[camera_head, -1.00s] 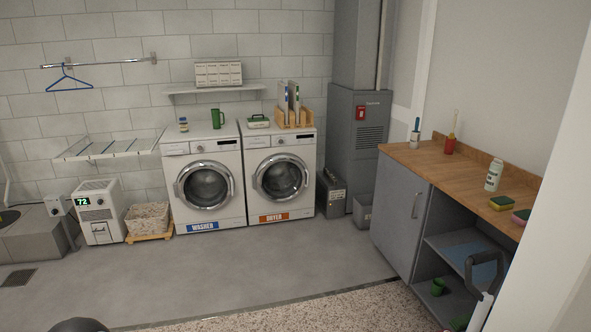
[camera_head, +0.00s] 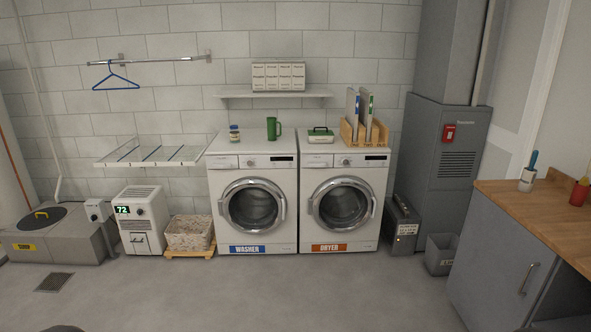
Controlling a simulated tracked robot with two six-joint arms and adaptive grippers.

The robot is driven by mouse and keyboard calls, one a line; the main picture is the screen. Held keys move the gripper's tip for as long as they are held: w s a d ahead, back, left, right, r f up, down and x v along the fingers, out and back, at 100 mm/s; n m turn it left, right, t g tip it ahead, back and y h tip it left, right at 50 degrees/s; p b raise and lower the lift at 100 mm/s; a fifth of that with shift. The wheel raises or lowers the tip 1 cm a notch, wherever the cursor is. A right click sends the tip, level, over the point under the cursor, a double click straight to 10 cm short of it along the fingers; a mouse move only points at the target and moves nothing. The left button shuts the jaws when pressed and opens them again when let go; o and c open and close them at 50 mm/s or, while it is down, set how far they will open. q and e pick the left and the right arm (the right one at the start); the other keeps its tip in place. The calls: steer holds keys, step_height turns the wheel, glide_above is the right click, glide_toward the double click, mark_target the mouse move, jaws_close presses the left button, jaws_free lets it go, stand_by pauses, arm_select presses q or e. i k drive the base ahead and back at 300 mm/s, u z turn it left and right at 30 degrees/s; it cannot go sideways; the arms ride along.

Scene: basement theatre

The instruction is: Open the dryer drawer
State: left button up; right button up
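The dryer (camera_head: 341,235) is a white front-loading machine with an orange label (camera_head: 329,247) at its lower front. It stands against the back wall, right of the washer (camera_head: 231,235). Its round door (camera_head: 342,205) looks shut. At the upper left of its front is a panel (camera_head: 318,163) that looks like a drawer front, flush with the machine. A dark display sits at the upper right of the front. Neither of my grippers is in view.
A grey cabinet with a wooden top (camera_head: 545,213) stands at the right. A grey bin (camera_head: 440,254) and a dark box (camera_head: 403,226) stand right of the dryer. A green-handled case (camera_head: 320,135) and a wooden rack (camera_head: 362,138) rest on the dryer. The floor before the machines is clear.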

mark_target(307, 160)
steer(key=u, duration=0.15)
steer(key=i, duration=3.75)
steer(key=z, duration=0.15)
